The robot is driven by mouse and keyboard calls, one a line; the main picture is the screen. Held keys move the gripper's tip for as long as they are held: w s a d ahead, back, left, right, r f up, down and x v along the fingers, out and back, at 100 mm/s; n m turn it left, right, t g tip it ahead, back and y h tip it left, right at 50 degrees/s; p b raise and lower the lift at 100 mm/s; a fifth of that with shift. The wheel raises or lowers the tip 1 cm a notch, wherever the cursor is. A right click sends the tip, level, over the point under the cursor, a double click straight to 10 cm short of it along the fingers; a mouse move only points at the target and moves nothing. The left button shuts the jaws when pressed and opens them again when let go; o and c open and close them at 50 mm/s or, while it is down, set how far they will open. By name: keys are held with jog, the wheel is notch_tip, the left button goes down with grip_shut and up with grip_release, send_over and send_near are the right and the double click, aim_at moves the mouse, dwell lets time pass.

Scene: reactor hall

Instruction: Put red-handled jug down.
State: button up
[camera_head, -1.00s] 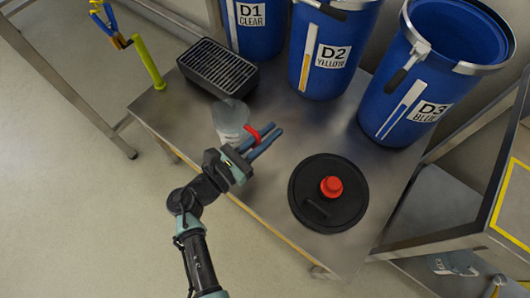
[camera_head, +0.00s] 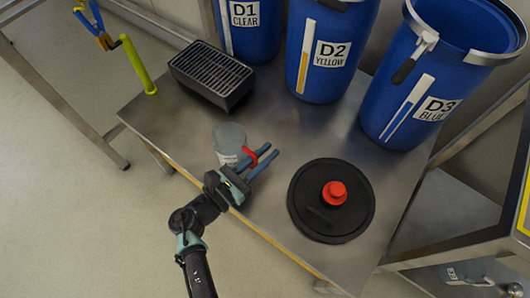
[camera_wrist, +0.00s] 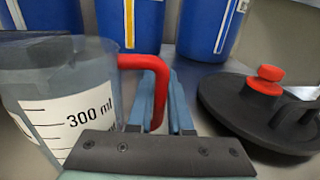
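The red-handled jug (camera_head: 229,141) is a clear grey vessel with a white measuring label. In the head view it is upright at the table's near edge, left of centre. In the wrist view the jug (camera_wrist: 62,100) fills the left side, with "300 ml" on its label. My gripper (camera_head: 262,163) has its blue fingers on either side of the red handle (camera_wrist: 143,63) and appears shut on it. Whether the jug's base touches the steel table (camera_head: 283,125) cannot be told; its underside is hidden.
A black round lid with a red knob (camera_head: 334,193) lies right of my gripper. A black grated tray (camera_head: 212,75) is behind the jug. Blue drums D1 (camera_head: 249,32), D2 (camera_head: 329,50) and D3 (camera_head: 433,80) stand at the back. Bare tabletop lies between tray and lid.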

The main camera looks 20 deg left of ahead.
jog(key=o, duration=0.3)
jog(key=shift+r, duration=0.1)
jog(key=shift+s+a, duration=0.1)
jog(key=shift+s, duration=0.05)
jog(key=p+v, duration=0.3)
jog(key=v, duration=0.7)
jog(key=shift+s+a, duration=0.15)
jog(key=shift+s, duration=0.1)
jog(key=shift+s+a+p, duration=0.2)
jog(key=shift+s+p, duration=0.1)
jog(key=shift+s, duration=0.2)
